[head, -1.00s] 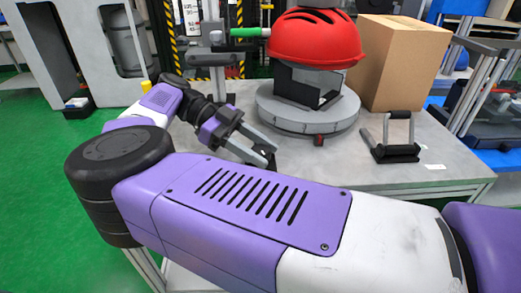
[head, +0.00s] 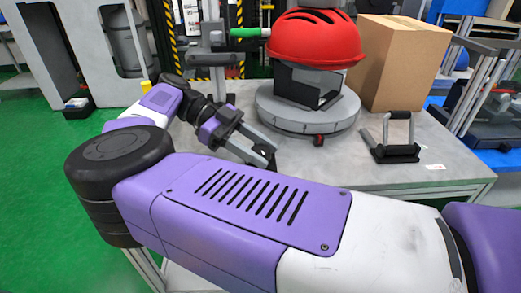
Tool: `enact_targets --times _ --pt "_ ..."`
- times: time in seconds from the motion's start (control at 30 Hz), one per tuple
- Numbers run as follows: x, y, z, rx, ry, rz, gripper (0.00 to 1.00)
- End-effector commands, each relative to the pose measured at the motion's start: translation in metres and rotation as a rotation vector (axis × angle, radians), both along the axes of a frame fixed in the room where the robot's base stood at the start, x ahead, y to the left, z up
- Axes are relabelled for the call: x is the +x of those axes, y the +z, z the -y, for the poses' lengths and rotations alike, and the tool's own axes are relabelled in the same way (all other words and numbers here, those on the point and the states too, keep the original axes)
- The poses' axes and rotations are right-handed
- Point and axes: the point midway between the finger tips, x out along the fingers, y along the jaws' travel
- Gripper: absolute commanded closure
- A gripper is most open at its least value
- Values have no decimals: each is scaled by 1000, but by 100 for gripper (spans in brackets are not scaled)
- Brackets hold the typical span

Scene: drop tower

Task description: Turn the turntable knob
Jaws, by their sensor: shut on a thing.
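The turntable (head: 285,121) is a round grey disc on the table, and the red helmet (head: 313,40) rests over a dark frame on top of it. A small red and dark part (head: 318,140) sits at the disc's front rim. My gripper (head: 269,157) is low in front of the turntable, left of that red part and apart from it. Its fingers are close together, shut on a small dark thing at the tips. The fingers mostly hide that thing, and I cannot tell whether it is the turntable knob.
A cardboard box (head: 402,62) stands behind the turntable at right. A black and grey handle stand (head: 396,140) is on the table at right. A grey post with a green-handled lever (head: 250,32) stands at the back left. My arm covers the front of the table.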

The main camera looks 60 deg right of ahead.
Motion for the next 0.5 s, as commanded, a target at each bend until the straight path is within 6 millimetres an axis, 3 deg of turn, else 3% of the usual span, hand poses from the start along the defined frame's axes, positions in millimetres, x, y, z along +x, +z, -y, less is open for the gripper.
enact_targets --times 0.3,0.33,0.4,0.5 --pt "0 -3 -1 5 -1 0 98" --pt "0 -3 -1 5 -1 0 52" --pt "0 -2 -1 5 0 0 38" --pt "0 -2 -1 3 0 0 36"
